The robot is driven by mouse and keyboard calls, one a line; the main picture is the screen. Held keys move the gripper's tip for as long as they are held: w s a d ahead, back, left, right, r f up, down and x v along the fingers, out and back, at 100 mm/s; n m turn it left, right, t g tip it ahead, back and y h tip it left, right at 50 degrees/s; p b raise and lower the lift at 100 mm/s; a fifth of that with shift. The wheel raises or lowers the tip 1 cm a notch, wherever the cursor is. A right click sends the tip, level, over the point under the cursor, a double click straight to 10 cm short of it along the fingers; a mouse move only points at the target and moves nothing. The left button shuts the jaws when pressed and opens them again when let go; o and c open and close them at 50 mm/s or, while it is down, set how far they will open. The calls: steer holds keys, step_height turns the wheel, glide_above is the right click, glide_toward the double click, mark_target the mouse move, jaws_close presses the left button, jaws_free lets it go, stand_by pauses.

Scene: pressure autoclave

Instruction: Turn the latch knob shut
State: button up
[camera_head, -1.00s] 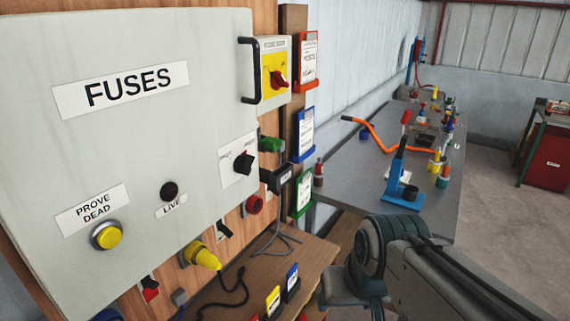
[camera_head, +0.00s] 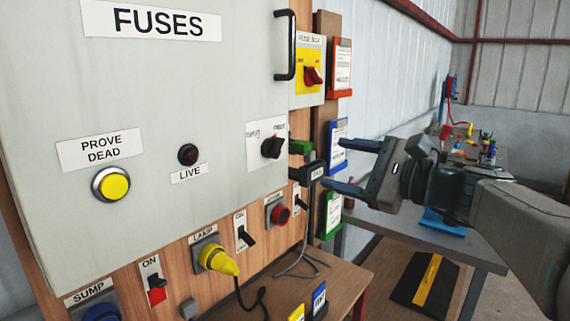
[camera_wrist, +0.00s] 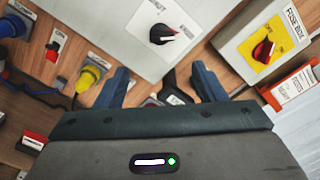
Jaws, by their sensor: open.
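The black latch knob (camera_head: 272,147) sits on a white label plate (camera_head: 259,143) near the right edge of the grey FUSES door (camera_head: 180,90). It also shows in the wrist view (camera_wrist: 162,34), with a white pointer mark, ahead of the fingers. My gripper (camera_head: 342,165) is to the right of the knob in the head view, apart from it. Its two blue fingers are spread with nothing between them, and they also show in the wrist view (camera_wrist: 160,88). The door looks closed against the cabinet.
A black door handle (camera_head: 285,45) and a yellow switch box with a red knob (camera_head: 313,75) are above. A green connector (camera_head: 300,146) and a black block (camera_head: 306,172) lie between the knob and my gripper. A wooden bench (camera_head: 335,275) is below.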

mark_target(281, 149)
steer(key=p+x, duration=0.1)
steer(key=x, duration=0.5)
steer(key=p+x, duration=0.1)
steer(key=x, duration=0.6)
steer(key=shift+w+a+r, duration=0.2)
steer(key=shift+w+a, duration=0.05)
steer(key=c, duration=0.9)
